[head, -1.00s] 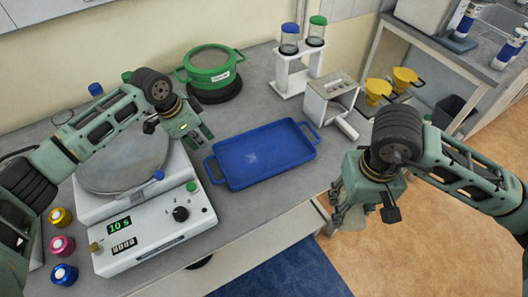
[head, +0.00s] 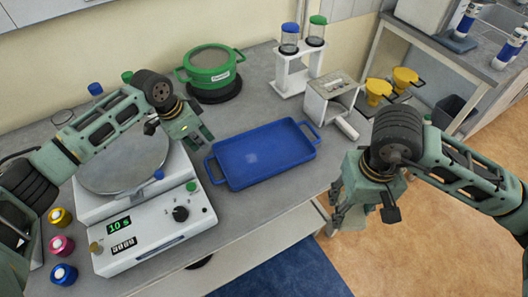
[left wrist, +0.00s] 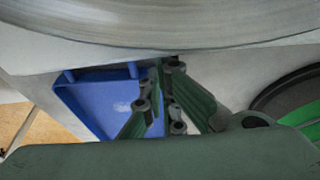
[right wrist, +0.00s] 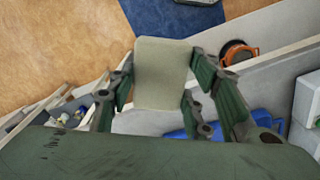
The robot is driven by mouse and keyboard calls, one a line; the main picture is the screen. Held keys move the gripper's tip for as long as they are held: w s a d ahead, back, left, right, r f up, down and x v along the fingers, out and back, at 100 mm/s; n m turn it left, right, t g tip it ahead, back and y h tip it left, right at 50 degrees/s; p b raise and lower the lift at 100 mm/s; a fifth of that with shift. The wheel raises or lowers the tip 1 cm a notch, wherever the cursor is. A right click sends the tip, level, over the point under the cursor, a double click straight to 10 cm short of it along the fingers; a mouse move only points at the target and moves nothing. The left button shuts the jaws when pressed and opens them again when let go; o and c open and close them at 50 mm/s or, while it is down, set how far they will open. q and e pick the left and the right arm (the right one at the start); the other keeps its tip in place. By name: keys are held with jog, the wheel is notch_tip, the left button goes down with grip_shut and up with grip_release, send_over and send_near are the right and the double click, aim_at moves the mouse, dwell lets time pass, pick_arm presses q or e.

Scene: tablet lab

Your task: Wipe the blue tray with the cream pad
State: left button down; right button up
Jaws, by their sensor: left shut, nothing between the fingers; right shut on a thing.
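The blue tray (head: 290,160) lies flat on the grey bench in the head view, with a pale smudge on its floor left of the middle. Part of the tray (left wrist: 85,92) and the smudge also show in the left wrist view. My left gripper (head: 205,138) is shut and empty, above the bench just left of the tray's far left corner. My right gripper (right wrist: 160,88) is shut on the cream pad (right wrist: 162,70), a pale rounded rectangle. In the head view this gripper (head: 340,215) hangs right of the tray, off the bench's front edge; the pad is hard to make out there.
A white device with a round plate (head: 125,160) stands left of the tray. A green pot (head: 210,68) is behind it, and a white rack (head: 292,72) and a grey block (head: 330,98) stand at the back right. Yellow funnels (head: 378,90) are farther right.

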pick_arm(q)
jog(key=shift+f, duration=0.6)
pick_arm(e)
jog(key=shift+f, duration=0.2)
